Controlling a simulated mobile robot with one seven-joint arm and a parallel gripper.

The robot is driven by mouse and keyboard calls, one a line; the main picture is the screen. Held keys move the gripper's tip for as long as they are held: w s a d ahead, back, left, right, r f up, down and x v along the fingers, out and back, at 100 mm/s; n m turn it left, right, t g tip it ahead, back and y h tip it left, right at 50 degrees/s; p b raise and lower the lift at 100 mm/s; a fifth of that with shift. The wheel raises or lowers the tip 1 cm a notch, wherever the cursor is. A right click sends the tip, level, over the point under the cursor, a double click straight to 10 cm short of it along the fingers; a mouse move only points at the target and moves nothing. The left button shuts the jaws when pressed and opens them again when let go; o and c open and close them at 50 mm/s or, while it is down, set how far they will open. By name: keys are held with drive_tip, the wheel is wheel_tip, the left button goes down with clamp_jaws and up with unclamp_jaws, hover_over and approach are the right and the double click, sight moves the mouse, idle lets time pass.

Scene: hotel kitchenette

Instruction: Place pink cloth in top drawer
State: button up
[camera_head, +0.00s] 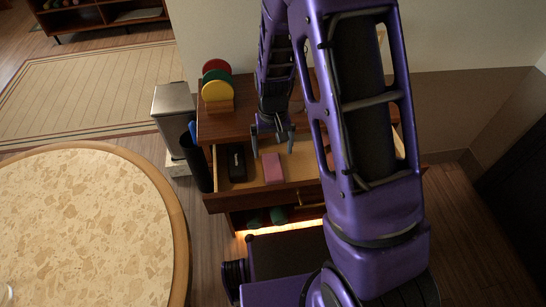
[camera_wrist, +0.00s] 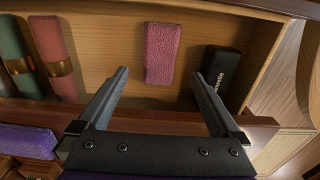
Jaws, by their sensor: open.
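The pink cloth (camera_head: 273,168) is a folded rectangle lying flat on the floor of the open top drawer (camera_head: 240,197). In the wrist view the cloth (camera_wrist: 160,52) lies beyond my fingertips, between their lines, and touches neither finger. My gripper (camera_head: 273,143) is open and empty above the drawer, at the cabinet side of the cloth. In the wrist view the two fingers (camera_wrist: 164,80) are spread wide apart. Part of the drawer is hidden behind my arm in the head view.
A black case (camera_head: 236,162) lies in the drawer beside the cloth. Green and red rolls (camera_head: 278,215) sit in the compartment below. A stand with coloured discs (camera_head: 217,88) is on the cabinet top. A metal bin (camera_head: 174,107) and round table (camera_head: 85,225) stand left.

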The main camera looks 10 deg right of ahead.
wheel_tip(320, 180, up, 5)
idle(0.7)
